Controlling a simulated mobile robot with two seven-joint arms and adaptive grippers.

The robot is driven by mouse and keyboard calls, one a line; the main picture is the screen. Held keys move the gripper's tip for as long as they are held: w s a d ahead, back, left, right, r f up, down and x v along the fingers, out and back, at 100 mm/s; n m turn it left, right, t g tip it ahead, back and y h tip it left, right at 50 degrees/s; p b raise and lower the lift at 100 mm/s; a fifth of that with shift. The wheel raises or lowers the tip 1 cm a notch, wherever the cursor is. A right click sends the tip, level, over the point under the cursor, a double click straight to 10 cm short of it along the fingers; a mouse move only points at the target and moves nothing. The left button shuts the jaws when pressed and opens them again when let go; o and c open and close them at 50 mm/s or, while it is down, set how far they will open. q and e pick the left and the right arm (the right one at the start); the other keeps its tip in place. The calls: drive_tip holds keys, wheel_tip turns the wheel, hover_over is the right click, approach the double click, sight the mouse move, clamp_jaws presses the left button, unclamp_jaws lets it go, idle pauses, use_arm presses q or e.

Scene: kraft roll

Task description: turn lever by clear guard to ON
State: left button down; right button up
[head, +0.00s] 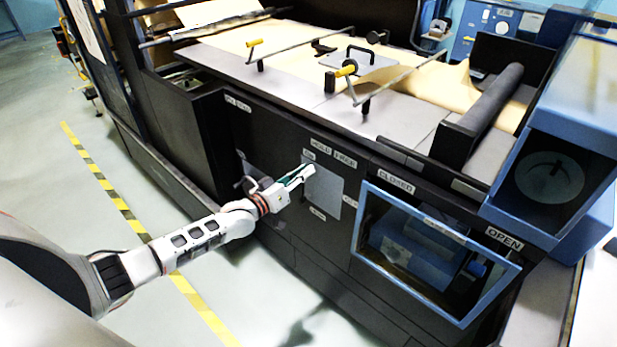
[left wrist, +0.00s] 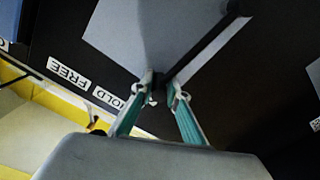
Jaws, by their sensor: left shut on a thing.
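A grey plate (head: 326,190) with small labels around it is on the dark front of the machine, left of the clear guard (head: 425,255) in its blue frame. My left gripper (head: 307,171) is at the plate's upper left, its teal fingers pointing at it. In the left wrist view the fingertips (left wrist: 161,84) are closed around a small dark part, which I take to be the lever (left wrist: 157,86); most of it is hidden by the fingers. In the head view the gripper covers the lever, so its exact setting cannot be read. My right gripper is not in view.
HOLD and FREE labels (left wrist: 70,75) are beside the plate. A dark handle (head: 246,185) sticks out left of my gripper. The machine's bed (head: 300,75) with brown paper is above. Clear floor with a yellow-black stripe (head: 108,188) is at the left.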

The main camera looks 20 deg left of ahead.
use_arm(q)
drive_tip(key=shift+a+f, duration=0.25)
drive_tip(key=shift+a, duration=0.2)
drive_tip(key=c, duration=2)
unclamp_jaws()
drive_tip(key=shift+w, duration=0.1)
drive_tip(key=shift+o, duration=0.2)
drive_tip(key=shift+r, duration=0.1)
drive_tip(key=v, duration=1.2)
